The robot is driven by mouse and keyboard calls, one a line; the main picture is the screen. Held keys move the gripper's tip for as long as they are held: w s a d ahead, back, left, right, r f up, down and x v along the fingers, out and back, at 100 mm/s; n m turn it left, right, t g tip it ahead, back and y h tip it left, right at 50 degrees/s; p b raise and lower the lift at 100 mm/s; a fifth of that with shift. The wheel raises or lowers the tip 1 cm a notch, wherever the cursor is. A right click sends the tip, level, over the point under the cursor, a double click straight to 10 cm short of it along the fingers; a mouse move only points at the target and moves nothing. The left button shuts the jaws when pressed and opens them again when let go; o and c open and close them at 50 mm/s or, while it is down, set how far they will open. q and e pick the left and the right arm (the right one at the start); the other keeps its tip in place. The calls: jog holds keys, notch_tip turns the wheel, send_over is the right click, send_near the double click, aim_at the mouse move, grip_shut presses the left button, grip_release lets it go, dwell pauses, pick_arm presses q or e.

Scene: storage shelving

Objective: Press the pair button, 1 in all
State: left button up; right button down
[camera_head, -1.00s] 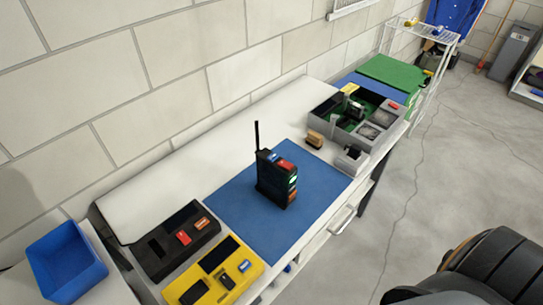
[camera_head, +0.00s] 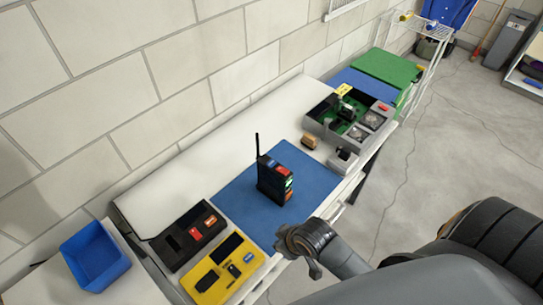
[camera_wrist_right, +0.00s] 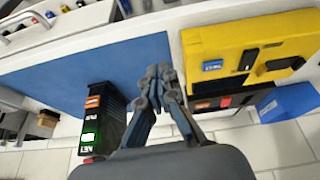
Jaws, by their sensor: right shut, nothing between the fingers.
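A black handheld device (camera_head: 272,182) with an antenna stands upright on a blue mat (camera_head: 235,196). It has blue and red parts on top, and a lit green patch and an orange part on its side. In the right wrist view the device (camera_wrist_right: 112,118) shows its orange part and lit green panel; its lettering is too small to read surely. My right gripper (camera_head: 286,236) is at the mat's front edge, apart from the device. In the wrist view its fingertips (camera_wrist_right: 160,76) are together, empty, beside the device. My left gripper is not in view.
A yellow panel (camera_head: 211,262) and a dark panel (camera_head: 172,240) with red and orange parts lie left of the mat. A blue bin (camera_head: 96,262) is at the far left. A grey compartment tray (camera_head: 352,150) and a small tan block (camera_head: 310,141) lie behind the mat.

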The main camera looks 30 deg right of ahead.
jog(key=w+a+r+n+t+y, duration=0.1)
jog(key=w+r+n+y, duration=0.15)
jog(key=w+r, duration=0.3)
notch_tip(320, 180, up, 13)
jog(key=n+t+p, duration=0.2)
jog(key=n+p, duration=0.1)
jog(key=n, duration=0.5)
send_over(274, 164)
jog(key=shift+r+y, duration=0.2)
jog(key=shift+y, duration=0.25)
notch_tip(274, 164, down, 7)
jog(key=b, duration=0.7)
jog(key=shift+f, duration=0.1)
jog(key=shift+f+b, duration=0.5)
jog(key=shift+f, duration=0.35)
jog(key=shift+f, duration=0.4)
